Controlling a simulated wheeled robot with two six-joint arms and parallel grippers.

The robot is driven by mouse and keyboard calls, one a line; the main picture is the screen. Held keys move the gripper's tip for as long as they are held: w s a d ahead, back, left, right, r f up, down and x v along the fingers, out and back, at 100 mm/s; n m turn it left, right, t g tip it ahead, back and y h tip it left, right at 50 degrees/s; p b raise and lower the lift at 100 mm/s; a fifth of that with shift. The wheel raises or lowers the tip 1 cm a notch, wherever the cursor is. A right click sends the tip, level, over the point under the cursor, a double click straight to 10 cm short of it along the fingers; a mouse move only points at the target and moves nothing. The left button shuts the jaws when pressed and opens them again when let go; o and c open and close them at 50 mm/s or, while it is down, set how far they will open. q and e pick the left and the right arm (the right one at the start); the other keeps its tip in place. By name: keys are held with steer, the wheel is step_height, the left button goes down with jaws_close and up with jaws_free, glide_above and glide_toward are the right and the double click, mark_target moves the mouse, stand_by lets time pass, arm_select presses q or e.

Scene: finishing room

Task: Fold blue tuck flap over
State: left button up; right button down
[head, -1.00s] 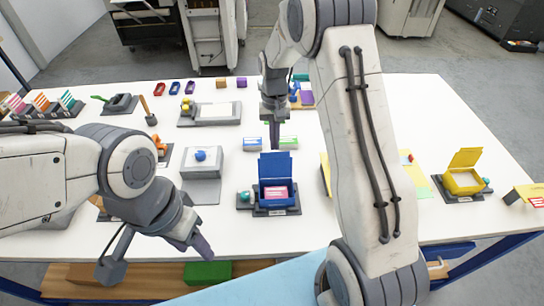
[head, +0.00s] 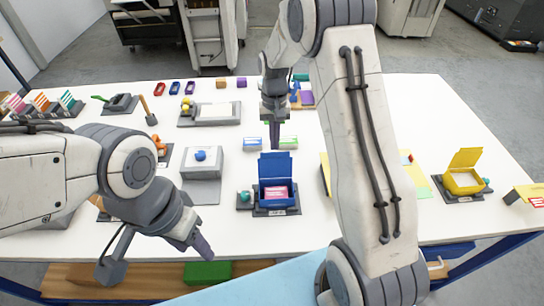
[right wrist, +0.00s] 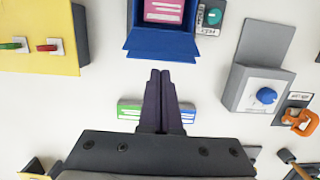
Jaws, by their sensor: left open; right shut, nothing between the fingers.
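The blue box (head: 278,194) stands in a dark holder on the white table, with a pink and white card inside. Its blue lid is raised at the back, and the blue tuck flap (right wrist: 160,54) runs along the lid's outer edge in the right wrist view. The lid is not folded down over the card. My right gripper (head: 275,146) is shut and empty behind the box; its fingertips (right wrist: 160,74) point toward the flap, and I cannot tell how high they are above it. My left gripper (head: 158,262) is open and empty, low at the front left.
A teal-knobbed part (head: 244,197) sits beside the box. Blue and green cards (head: 288,142) lie behind it. A grey block with a blue knob (head: 201,158) stands to the left. An open yellow box (head: 463,181) is at the right.

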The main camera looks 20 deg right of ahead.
steer(key=shift+s+r, duration=0.1)
steer(key=shift+s+a+r, duration=0.15)
steer(key=shift+s, duration=0.2)
steer(key=shift+p, duration=0.3)
stand_by(0.3)
steer(key=shift+s+a, duration=0.1)
steer(key=shift+s, duration=0.25)
stand_by(0.3)
steer(key=shift+s+a, duration=0.1)
steer(key=shift+s, duration=0.3)
stand_by(0.4)
